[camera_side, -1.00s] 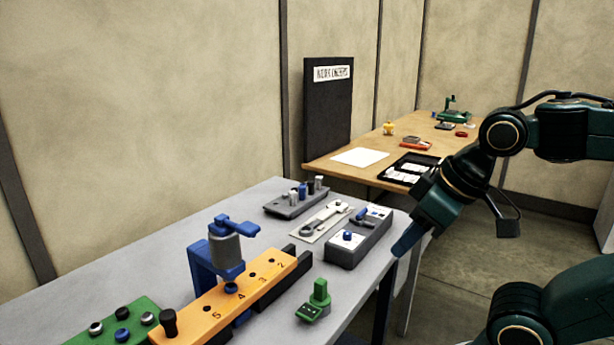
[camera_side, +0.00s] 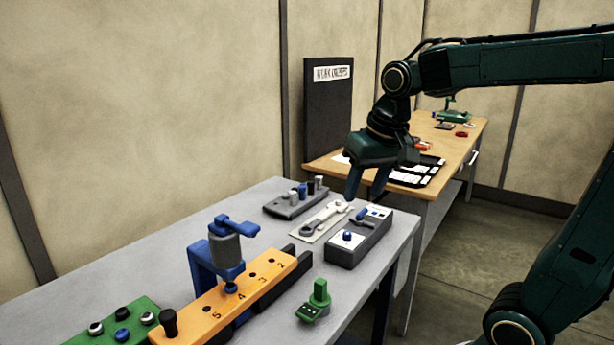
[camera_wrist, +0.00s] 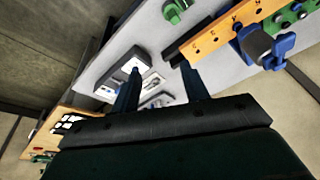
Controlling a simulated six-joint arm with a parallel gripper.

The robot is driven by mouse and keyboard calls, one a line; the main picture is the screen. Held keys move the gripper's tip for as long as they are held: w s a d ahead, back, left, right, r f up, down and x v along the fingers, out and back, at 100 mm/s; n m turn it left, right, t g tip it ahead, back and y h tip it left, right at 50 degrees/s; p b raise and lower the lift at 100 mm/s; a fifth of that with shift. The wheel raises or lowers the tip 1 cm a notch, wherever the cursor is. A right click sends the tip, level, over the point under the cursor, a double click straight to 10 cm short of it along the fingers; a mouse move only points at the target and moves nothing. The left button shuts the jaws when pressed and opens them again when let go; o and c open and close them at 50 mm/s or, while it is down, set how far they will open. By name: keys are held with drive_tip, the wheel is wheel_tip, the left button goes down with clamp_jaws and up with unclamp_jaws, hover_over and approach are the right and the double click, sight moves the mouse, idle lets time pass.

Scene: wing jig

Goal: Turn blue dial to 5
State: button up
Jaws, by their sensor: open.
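A grey control box (camera_side: 370,243) stands near the right edge of the grey bench. A small blue knob (camera_side: 347,236) sits on its white front panel, and I take it for the blue dial; its setting is too small to read. My gripper (camera_side: 363,196) points down with its two dark blue fingers spread and nothing between them. In the side view it hangs above the far end of the box, apart from the knob. In the wrist view the fingers (camera_wrist: 162,75) are apart, and the left one covers part of the box (camera_wrist: 115,78).
An orange numbered rail (camera_side: 205,314) with a blue clamp (camera_side: 228,260) stands at front left. A green part (camera_side: 314,302) lies near the front edge. A grey block with pegs (camera_side: 295,198) and a light plate with a wrench-like part (camera_side: 322,222) lie left of the box.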

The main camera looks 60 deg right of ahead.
drive_tip(key=w+d+f+m+g, duration=0.2)
drive_tip(key=w+d+m, duration=0.2)
drive_tip(key=w+d, duration=0.35)
drive_tip(key=m+g, duration=0.1)
drive_tip(key=m, duration=0.3)
hover_over(348, 232)
wheel_tip(348, 232, down, 6)
drive_tip(key=shift+a+f+y, duration=0.1)
drive_tip(key=shift+a+y, duration=0.05)
drive_tip(key=shift+y, duration=0.25)
drive_tip(key=shift+f, duration=0.1)
drive_tip(key=shift+f, duration=6.8)
drive_tip(key=shift+c, duration=0.5)
clamp_jaws()
